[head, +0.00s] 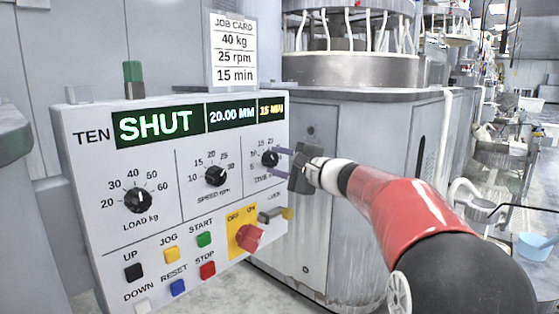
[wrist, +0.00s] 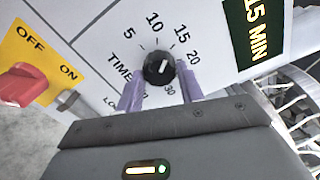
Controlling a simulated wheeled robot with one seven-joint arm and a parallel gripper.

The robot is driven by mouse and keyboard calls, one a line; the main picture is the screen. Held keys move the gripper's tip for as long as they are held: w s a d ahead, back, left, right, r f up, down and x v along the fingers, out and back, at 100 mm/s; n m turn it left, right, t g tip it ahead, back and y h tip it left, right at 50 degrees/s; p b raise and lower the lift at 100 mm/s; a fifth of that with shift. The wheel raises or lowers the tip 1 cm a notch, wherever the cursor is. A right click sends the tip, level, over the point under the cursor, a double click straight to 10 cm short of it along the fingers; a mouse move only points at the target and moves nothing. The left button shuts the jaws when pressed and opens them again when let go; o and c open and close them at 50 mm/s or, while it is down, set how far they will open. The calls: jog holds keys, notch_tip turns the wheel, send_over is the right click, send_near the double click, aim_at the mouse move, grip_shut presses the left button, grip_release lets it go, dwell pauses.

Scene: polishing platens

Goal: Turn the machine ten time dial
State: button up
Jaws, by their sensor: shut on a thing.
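The machine ten panel (head: 92,170) stands at the left in the head view. My gripper (head: 276,162) reaches in from the right. In the wrist view my gripper (wrist: 160,80) has one purple finger on each side of the dial and is shut on it. The time display (wrist: 257,32) reads 15 MIN.
The job card (head: 234,50) reads 40 kg, 25 rpm, 15 min. Beside the time dial are the speed dial (head: 216,175) and load dial (head: 138,200). Below are the red on/off switch (head: 249,238) and several coloured buttons. A grey machine body (head: 330,215) stands behind my arm.

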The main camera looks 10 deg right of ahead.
jog(key=shift+f+m+p, duration=0.1)
jog(key=shift+m+p, duration=0.4)
jog(key=shift+m, duration=1.1)
jog(key=o, duration=1)
jog(key=shift+s, duration=0.1)
jog(key=v, duration=0.7)
jog(key=shift+s+d, duration=0.25)
jog(key=shift+a, duration=0.1)
